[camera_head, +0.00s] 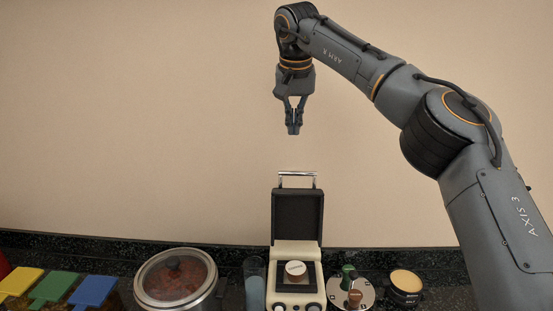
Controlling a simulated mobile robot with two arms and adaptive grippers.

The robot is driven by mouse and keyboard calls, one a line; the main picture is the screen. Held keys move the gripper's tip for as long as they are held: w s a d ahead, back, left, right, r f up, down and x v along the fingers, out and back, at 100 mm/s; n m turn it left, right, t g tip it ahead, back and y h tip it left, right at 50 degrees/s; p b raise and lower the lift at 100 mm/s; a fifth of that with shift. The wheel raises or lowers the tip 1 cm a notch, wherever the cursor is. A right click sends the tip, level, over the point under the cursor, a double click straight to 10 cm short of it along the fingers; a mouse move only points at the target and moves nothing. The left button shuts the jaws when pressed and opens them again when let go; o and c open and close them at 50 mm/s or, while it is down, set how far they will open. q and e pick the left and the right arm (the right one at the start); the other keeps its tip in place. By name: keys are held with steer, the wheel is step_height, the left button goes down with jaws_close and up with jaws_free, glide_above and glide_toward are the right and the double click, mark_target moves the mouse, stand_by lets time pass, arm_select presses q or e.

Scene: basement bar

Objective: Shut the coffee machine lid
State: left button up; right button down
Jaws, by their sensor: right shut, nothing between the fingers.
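The coffee machine (296,247) stands on the counter at the bottom middle, with a cream body. Its dark lid (297,215) stands upright, open, with a silver bar handle (297,174) along its top edge. A round brown and white piece (295,268) shows on the machine's dark top plate. My right gripper (294,130) points down in the air above the lid handle as seen in the picture, apart from it. Its fingers are shut and empty. My left gripper is not in the picture.
A glass-lidded pot (176,278) and a bluish glass (254,284) stand left of the machine. A round tray with small pieces (338,291) and a yellow-topped tin (405,282) stand right. Coloured-lid containers (53,287) are far left. The wall (130,120) is bare.

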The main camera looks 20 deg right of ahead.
steer(key=p+x, duration=0.2)
steer(key=x, duration=0.8)
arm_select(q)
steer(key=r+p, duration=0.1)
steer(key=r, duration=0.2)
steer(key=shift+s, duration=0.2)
arm_select(e)
steer(key=s, duration=0.1)
steer(key=s+a, duration=0.1)
steer(key=s, duration=0.2)
steer(key=shift+s+a+r, duration=0.1)
steer(key=shift+a+r, duration=0.05)
steer(key=shift+a, duration=0.1)
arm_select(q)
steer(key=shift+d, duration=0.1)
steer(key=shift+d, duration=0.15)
